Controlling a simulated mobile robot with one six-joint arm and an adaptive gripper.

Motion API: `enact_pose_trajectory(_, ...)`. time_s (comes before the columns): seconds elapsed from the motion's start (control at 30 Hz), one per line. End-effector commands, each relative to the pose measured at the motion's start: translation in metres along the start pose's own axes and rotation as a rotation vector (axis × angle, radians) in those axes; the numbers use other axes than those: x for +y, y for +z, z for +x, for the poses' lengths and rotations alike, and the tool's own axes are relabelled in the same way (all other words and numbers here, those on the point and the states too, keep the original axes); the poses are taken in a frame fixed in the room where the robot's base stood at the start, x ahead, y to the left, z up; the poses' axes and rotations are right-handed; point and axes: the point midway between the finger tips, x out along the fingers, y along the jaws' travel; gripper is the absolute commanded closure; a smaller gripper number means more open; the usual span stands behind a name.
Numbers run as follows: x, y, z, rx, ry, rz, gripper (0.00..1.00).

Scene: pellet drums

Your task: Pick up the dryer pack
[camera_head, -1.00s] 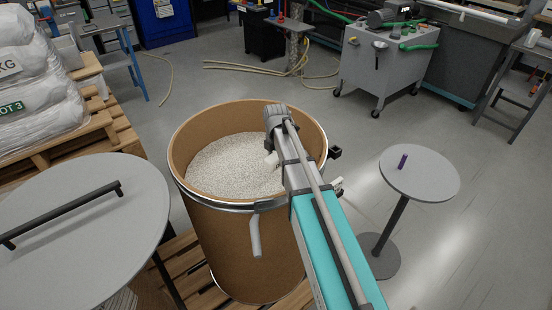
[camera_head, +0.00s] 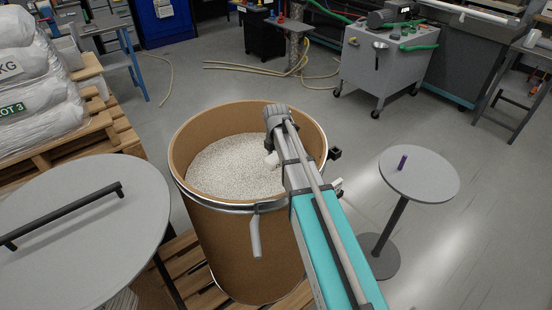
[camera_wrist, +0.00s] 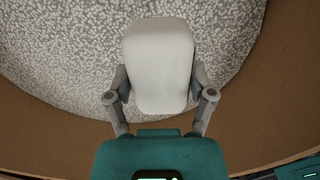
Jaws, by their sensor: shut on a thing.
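The dryer pack (camera_wrist: 159,62) is a plain white, rounded pack in the wrist view. My gripper (camera_wrist: 160,90) is shut on it, with one grey finger against each side. In the head view a small white part of the pack (camera_head: 271,159) shows beside my arm's end, inside the drum. The rest of it and the fingers are hidden there by my arm. White pellets (camera_head: 225,165) lie in the brown drum (camera_head: 245,245) under the pack. I cannot tell whether the pack touches the pellets.
The drum's rim (camera_head: 185,192) surrounds my gripper. A grey round table (camera_head: 75,235) with a black bar (camera_head: 65,215) is at left. A small round table (camera_head: 425,180) with a purple object (camera_head: 403,162) is at right. Wrapped sacks (camera_head: 40,90) sit on a pallet.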

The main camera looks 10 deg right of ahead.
Motion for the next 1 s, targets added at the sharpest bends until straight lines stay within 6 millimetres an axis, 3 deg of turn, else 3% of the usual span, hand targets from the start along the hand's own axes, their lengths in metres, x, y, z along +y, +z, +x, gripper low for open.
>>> enact_pose_trajectory(1.0, 0.0, 0.0, -0.052, 0.0, 0.0, 0.0, 0.82)
